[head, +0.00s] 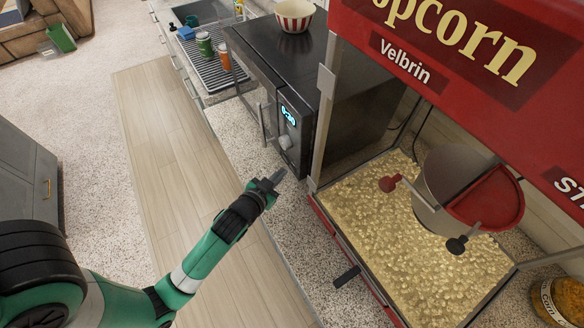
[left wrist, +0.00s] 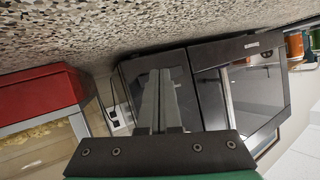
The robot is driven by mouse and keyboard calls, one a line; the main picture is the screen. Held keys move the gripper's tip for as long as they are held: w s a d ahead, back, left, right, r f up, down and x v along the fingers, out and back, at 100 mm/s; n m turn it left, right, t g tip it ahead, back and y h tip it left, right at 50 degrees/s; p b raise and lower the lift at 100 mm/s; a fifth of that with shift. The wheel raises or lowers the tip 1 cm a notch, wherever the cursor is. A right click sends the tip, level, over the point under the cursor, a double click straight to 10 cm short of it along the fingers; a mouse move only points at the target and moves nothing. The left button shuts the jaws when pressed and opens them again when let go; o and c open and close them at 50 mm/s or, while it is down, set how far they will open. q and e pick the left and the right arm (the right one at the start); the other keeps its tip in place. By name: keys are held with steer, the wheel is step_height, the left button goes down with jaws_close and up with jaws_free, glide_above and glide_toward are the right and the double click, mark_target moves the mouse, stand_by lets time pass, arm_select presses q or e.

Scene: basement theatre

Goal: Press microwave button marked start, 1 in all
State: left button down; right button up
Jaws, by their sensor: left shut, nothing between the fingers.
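The black microwave (head: 305,75) stands on the speckled counter, with a lit blue display (head: 288,116) and a round knob (head: 286,142) on its front panel. The start button is too small to make out below the knob. My left gripper (head: 273,179) is shut and empty, in front of and below the panel in the head view, apart from it. In the left wrist view the microwave (left wrist: 208,95) appears upside down, and my shut fingers (left wrist: 160,85) cover part of its front. My right gripper is not in view.
A red popcorn machine (head: 420,75) stands close to the right of the microwave. A striped bowl (head: 295,15) sits on top of the microwave. Cans (head: 205,45) stand on a drying rack (head: 215,72) to the left. The floor in front of the counter is clear.

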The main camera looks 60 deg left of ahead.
arm_select(q)
steer(key=shift+w, duration=0.1)
steer(key=shift+w, duration=0.35)
